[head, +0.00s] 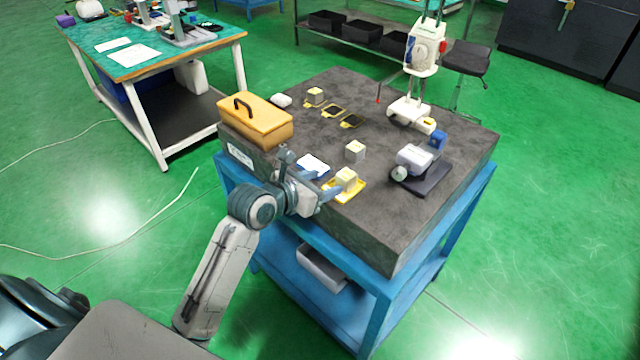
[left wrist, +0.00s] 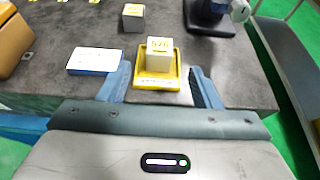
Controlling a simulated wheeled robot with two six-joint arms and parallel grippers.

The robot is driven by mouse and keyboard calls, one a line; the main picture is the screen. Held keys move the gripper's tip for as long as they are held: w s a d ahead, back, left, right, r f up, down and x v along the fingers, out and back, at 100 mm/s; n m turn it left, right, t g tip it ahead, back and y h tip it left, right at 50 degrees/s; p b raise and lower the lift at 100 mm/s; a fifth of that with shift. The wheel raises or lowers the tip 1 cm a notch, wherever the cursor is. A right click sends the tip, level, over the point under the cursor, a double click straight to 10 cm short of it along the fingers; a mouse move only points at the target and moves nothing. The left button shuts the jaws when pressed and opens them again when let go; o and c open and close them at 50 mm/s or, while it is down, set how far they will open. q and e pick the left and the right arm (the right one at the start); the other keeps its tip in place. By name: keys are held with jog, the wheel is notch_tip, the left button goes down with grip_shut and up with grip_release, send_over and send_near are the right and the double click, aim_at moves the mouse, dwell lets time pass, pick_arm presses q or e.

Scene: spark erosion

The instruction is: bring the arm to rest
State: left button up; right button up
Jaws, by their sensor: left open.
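My left gripper (head: 326,187) is at the near left edge of the grey stone table top. It is open, and nothing is held between its blue fingers, which also show in the left wrist view (left wrist: 161,85). Just beyond the fingertips a pale block (head: 346,177) sits in a small yellow tray (head: 357,190). In the left wrist view the block (left wrist: 159,55) has yellow marks on top, and the tray (left wrist: 157,83) appears between the fingers. I cannot tell whether the fingers touch the tray. My right gripper is not in view.
Another pale block (head: 355,152) stands farther back. A white-and-blue card (head: 313,166) and a yellow box with a handle (head: 256,119) are left. A vise-like device (head: 413,160) is right, a tall white gauge stand (head: 423,55) behind. Green floor lies open on the left.

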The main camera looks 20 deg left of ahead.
pick_arm(q)
jog(key=shift+s, duration=0.1)
dwell(0.4)
jog(key=s+a+f+m+g+y, duration=0.1)
jog(key=s+f+m+g+y, duration=0.3)
jog(key=s+m, duration=0.65)
jog(key=s+a+f+m+g, duration=0.2)
jog(key=s+f+m, duration=0.4)
jog(key=s+m, duration=0.45)
jog(key=s+a+f+m+g+y, duration=0.1)
jog(key=s+f+m+g, duration=0.3)
jog(key=s+m, duration=0.65)
notch_tip(320, 180, down, 31)
jog(key=w+a+m, duration=0.1)
jog(key=a, duration=0.2)
jog(key=s+a+f+g, duration=0.1)
jog(key=s+f, duration=1.6)
jog(key=f, duration=0.3)
jog(key=shift+s+g+b, duration=0.25)
jog(key=shift+g+b, duration=0.05)
jog(key=shift+b, duration=0.1)
